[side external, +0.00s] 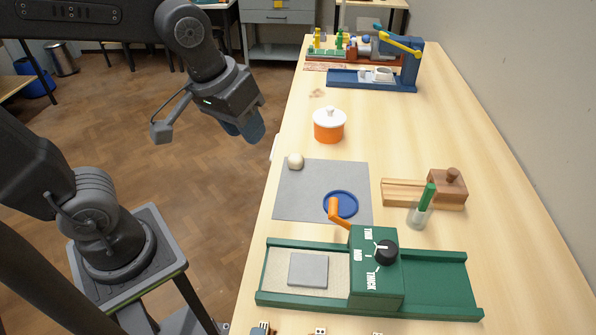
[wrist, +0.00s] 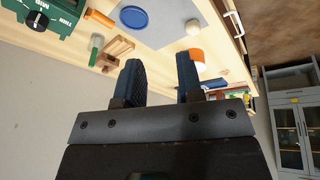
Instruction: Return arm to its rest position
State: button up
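My gripper (side external: 247,127) hangs in the air left of the long wooden table, above the floor and apart from everything on the table. In the wrist view its two dark blue fingers (wrist: 160,82) stand apart with nothing between them, so it is open and empty. My arm is raised, with its wrist at the upper left in the side external view.
The table (side external: 462,120) holds a green slab roller (side external: 376,270), a grey mat (side external: 300,203) with a blue disc (side external: 351,203) and cream ball (side external: 295,161), an orange pot (side external: 329,127), wooden blocks (side external: 402,192) and a blue press (side external: 408,68). The floor (side external: 180,180) beside the table is clear.

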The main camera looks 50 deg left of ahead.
jog(key=s+a+m, duration=0.1)
jog(key=s+a+m+t, duration=0.1)
jog(key=s, duration=0.1)
jog(key=s+a, duration=0.1)
jog(key=s, duration=0.1)
jog(key=shift+f+m+t, duration=0.1)
jog(key=shift+m+t, duration=0.2)
jog(key=shift+m, duration=0.1)
jog(key=shift+w+d, duration=0.1)
dwell(1.0)
